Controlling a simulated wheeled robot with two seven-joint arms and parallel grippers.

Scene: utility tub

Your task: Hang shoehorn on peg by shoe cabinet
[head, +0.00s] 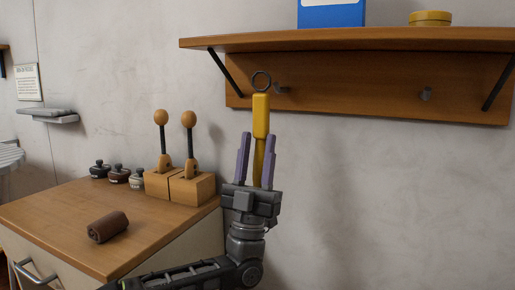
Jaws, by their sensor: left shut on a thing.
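A yellow shoehorn (261,116) stands upright with a dark metal ring (261,80) at its top. My left gripper (257,160) is shut on its lower part, with purple fingers on either side. A short grey peg (283,91) sticks out of the wooden wall board, just right of the ring and slightly lower in the picture. The ring appears beside this peg, not around it; the depth gap between them is hard to tell. A second grey peg (425,94) is further right and is empty. My right gripper is not in view.
The wooden shelf (350,39) overhangs the pegs and carries a blue box (331,14) and a yellow tin (430,18). A wooden-topped cabinet (60,213) at left holds shoe trees in wooden blocks (178,187), small jars (118,174) and a brown roll (108,227).

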